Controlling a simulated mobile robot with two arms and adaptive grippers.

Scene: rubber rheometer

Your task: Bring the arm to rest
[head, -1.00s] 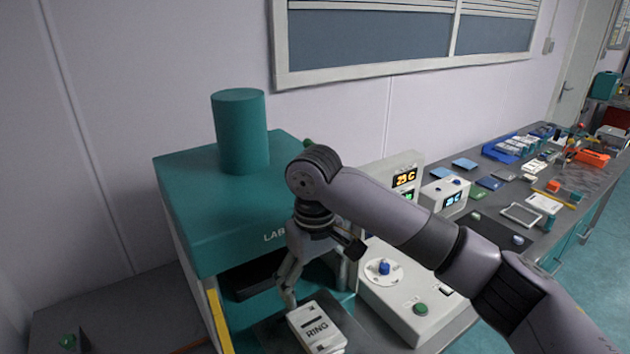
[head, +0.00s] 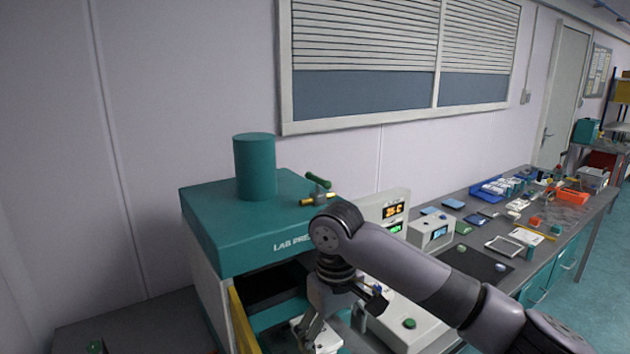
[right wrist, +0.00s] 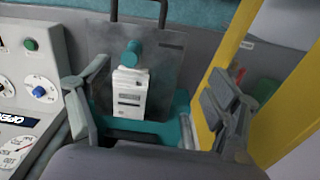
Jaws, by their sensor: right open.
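My right arm comes in from the right in the head view, bent at a dark wrist joint. My right gripper (head: 334,334) points down in front of the teal lab press (head: 215,222). In the right wrist view its fingers (right wrist: 158,85) are spread apart with nothing between the pads. Beyond them a white labelled block (right wrist: 130,95) with a teal knob lies on a grey plate (right wrist: 165,75). In the head view the block (head: 327,347) is partly hidden by the gripper. My left gripper is not in view.
A yellow guard (head: 243,322) stands at the press's left front, close to one finger in the wrist view (right wrist: 222,62). Right of the press are a control box with a green button (head: 409,324) and display units (head: 394,208). A bench with many small items runs back right.

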